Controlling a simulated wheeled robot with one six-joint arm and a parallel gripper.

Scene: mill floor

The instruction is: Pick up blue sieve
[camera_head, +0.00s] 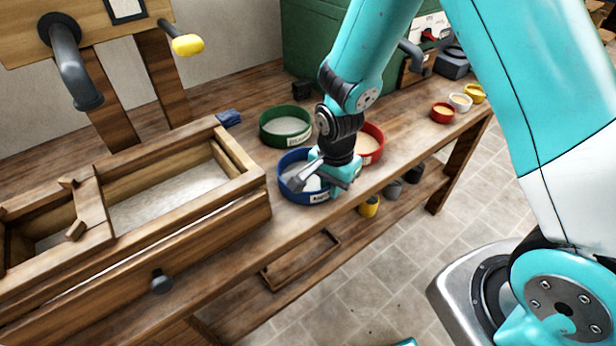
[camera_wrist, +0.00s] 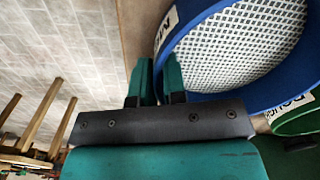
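The blue sieve (camera_head: 284,181) sits on the wooden bench, with a pale mesh and a white label on its outer wall. In the wrist view the blue sieve (camera_wrist: 194,29) fills the upper right, its mesh facing the camera. My gripper (camera_head: 311,178) is down at the sieve's rim and partly covers its right side. In the wrist view my gripper (camera_wrist: 158,80) shows two teal fingers with a narrow gap, close against the blue rim. The rim seems to run into that gap, but I cannot tell whether both fingers press on it.
A green sieve (camera_head: 286,117) stands behind and a red sieve (camera_head: 374,158) to the right, both close by. A wooden chest (camera_head: 240,210) is at left. Small red (camera_head: 442,121), white and yellow bowls stand at the bench's far end. A lower shelf holds several pots.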

